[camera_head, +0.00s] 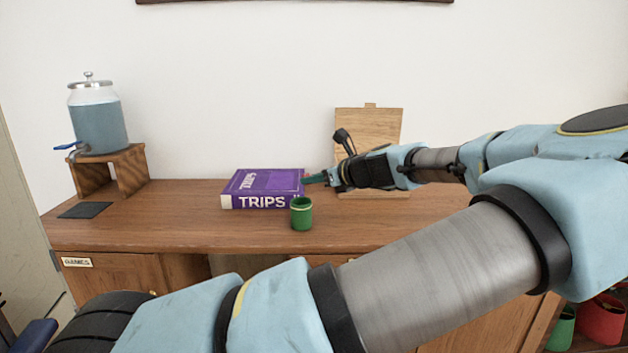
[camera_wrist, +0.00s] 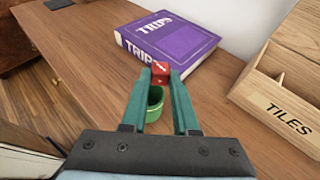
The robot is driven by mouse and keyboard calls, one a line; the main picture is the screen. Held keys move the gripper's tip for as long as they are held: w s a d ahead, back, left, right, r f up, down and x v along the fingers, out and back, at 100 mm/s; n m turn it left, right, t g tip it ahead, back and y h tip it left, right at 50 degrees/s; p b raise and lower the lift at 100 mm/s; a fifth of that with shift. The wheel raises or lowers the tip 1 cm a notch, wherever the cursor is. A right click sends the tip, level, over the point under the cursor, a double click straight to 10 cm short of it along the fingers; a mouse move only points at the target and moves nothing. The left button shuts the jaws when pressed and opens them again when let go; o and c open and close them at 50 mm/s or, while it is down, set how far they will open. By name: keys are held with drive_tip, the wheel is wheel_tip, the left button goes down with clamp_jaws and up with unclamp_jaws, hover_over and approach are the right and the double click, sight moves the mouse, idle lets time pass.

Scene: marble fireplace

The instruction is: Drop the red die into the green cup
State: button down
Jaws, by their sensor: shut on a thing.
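The red die (camera_wrist: 160,70) is held between the two green fingertips of my gripper (camera_wrist: 160,76) in the wrist view. The green cup (camera_head: 301,214) stands upright on the wooden desk, in front of the book's right end. In the wrist view the cup (camera_wrist: 155,97) shows between my fingers, partly hidden by them. The die is above the desk; its exact height over the cup is hard to tell.
The purple book (camera_head: 262,187) lies on the desk (camera_head: 150,228) behind the cup. A wooden box labelled TILES (camera_wrist: 284,112) is right of my gripper in the wrist view. A drink dispenser (camera_head: 97,120) stands on a wooden stand at the left. The desk left of the cup is clear.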

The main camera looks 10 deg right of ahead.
drive_tip(key=c, duration=0.6)
unclamp_jaws()
drive_tip(key=shift+s+d, duration=0.1)
drive_tip(key=v, duration=1)
drive_tip(key=shift+s+d+b, duration=0.15)
drive_tip(key=shift+s+b, duration=0.1)
drive_tip(key=shift+b, duration=0.2)
drive_tip(key=shift+r, duration=0.1)
drive_tip(key=s+a+f+n+g+p, duration=0.1)
drive_tip(key=a+f+n+g, duration=0.5)
drive_tip(key=a, duration=0.4)
drive_tip(key=s+a+f+n+g+p, duration=0.1)
drive_tip(key=a+f+n+g, duration=0.2)
drive_tip(key=a+f+n, duration=0.45)
drive_tip(key=s+a+r+n+g+h+p, duration=0.1)
drive_tip(key=s+a+r+n+h, duration=0.5)
drive_tip(key=n, duration=0.9)
drive_tip(key=s+a+p, duration=0.1)
drive_tip(key=s+a, duration=0.2)
drive_tip(key=shift+s+a+r+h, duration=0.15)
drive_tip(key=shift+a+r+h, duration=0.1)
drive_tip(key=shift+r+h, duration=0.05)
